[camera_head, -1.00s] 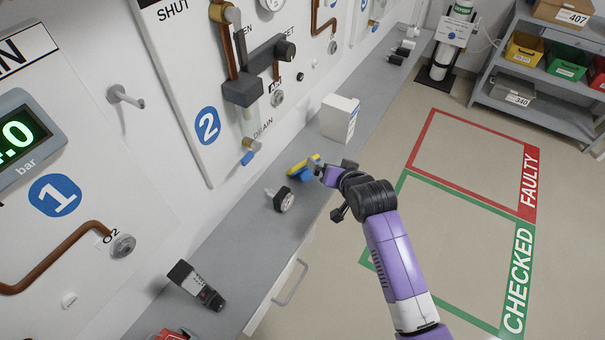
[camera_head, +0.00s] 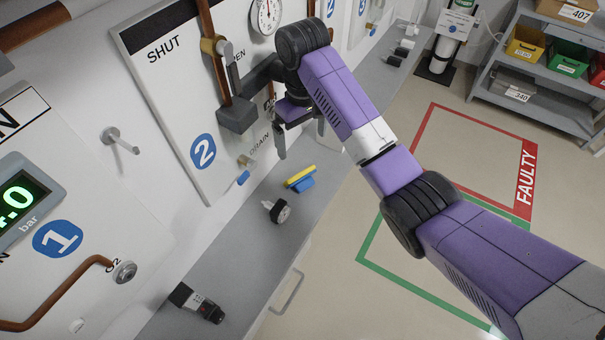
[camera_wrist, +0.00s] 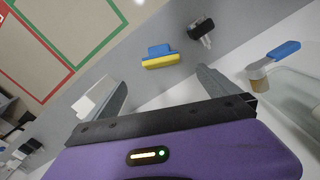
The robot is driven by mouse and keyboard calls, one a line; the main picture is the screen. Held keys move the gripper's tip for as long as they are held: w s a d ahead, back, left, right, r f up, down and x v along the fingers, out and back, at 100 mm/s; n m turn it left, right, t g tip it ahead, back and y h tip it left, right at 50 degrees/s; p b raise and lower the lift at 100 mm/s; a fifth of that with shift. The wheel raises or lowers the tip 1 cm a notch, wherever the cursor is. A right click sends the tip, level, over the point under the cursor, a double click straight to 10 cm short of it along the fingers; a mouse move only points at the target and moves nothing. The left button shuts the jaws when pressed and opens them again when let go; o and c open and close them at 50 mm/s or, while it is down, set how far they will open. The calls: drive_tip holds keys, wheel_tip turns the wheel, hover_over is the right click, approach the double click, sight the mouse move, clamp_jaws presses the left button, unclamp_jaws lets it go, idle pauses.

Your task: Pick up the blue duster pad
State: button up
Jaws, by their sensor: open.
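The duster pad (camera_head: 301,179), blue with a yellow strip, lies on the grey shelf top along the wall. It also shows in the wrist view (camera_wrist: 158,56), ahead of my gripper and roughly centred between the fingers. My gripper (camera_head: 300,135) hangs above the shelf near panel 2, with its fingers pointing down. The fingers are apart with nothing between them, and the pad is below and clear of them. In the wrist view my gripper (camera_wrist: 160,82) shows both fingers spread.
A black-and-white knobbed fitting (camera_head: 277,211) lies close to the pad. A white box (camera_wrist: 92,98) stands near one finger. The blue-tipped drain valve (camera_head: 243,174) and a pipe valve (camera_head: 236,115) jut from the wall. A black handheld device (camera_head: 196,302) lies farther along the shelf.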

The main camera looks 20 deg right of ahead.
drive_tip(key=b, duration=0.6)
hover_over(303, 175)
wheel_tip(303, 175, down, 8)
drive_tip(key=shift+f, duration=0.1)
drive_tip(key=shift+f+p, duration=0.25)
drive_tip(key=shift+p, duration=0.15)
drive_tip(key=shift+f, duration=3.2)
drive_tip(key=shift+c, duration=0.4)
drive_tip(key=c, duration=1.2)
drive_tip(key=shift+r, duration=0.1)
